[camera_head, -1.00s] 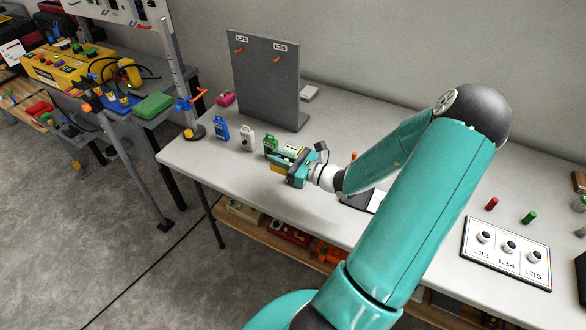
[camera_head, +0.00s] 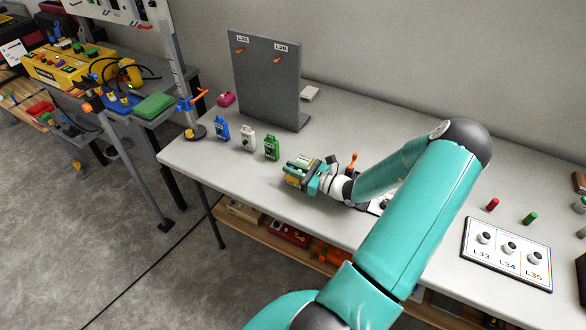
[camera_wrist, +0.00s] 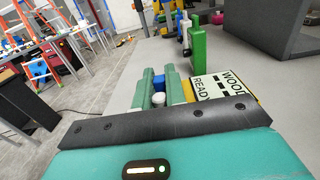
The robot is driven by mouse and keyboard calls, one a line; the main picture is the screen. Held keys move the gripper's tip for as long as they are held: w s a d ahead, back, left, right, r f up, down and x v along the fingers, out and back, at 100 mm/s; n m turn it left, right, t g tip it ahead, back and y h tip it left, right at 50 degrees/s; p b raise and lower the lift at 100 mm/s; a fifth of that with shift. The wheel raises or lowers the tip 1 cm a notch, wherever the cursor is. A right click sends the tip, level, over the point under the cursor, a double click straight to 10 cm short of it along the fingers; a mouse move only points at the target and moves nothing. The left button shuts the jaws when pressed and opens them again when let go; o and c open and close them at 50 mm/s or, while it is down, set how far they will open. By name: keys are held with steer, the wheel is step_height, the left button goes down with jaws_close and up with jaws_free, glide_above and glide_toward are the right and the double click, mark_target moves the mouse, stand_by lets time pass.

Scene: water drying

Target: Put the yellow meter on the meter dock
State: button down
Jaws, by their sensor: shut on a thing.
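The yellow meter (camera_head: 291,180) is held in my gripper (camera_head: 300,171), above the front part of the table. In the wrist view the yellow meter (camera_wrist: 245,91) shows beside the fingers, with a pale label reading "WOOD" and "READY". Blue and white parts show between the fingers (camera_wrist: 159,88). My gripper is shut on the meter and hides part of it. A dark base with a pale plate (camera_head: 377,207) lies on the table to the right, mostly hidden by my arm. I cannot tell whether it is the meter dock.
Blue (camera_head: 221,128), white (camera_head: 247,138) and green (camera_head: 271,147) meters stand upright in a row left of my gripper. A grey panel with hooks (camera_head: 266,85) stands behind them. An orange-topped lever (camera_head: 351,163) is near my wrist. A plate labelled L33 to L35 (camera_head: 506,262) lies at right.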

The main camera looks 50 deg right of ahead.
steer(key=shift+f, duration=0.1)
steer(key=c, duration=1.9)
jaws_free()
steer(key=shift+f, duration=0.1)
steer(key=o, duration=0.4)
steer(key=shift+o, duration=0.2)
steer(key=v, duration=1.3)
steer(key=shift+s+d, duration=0.1)
steer(key=shift+s, duration=0.3)
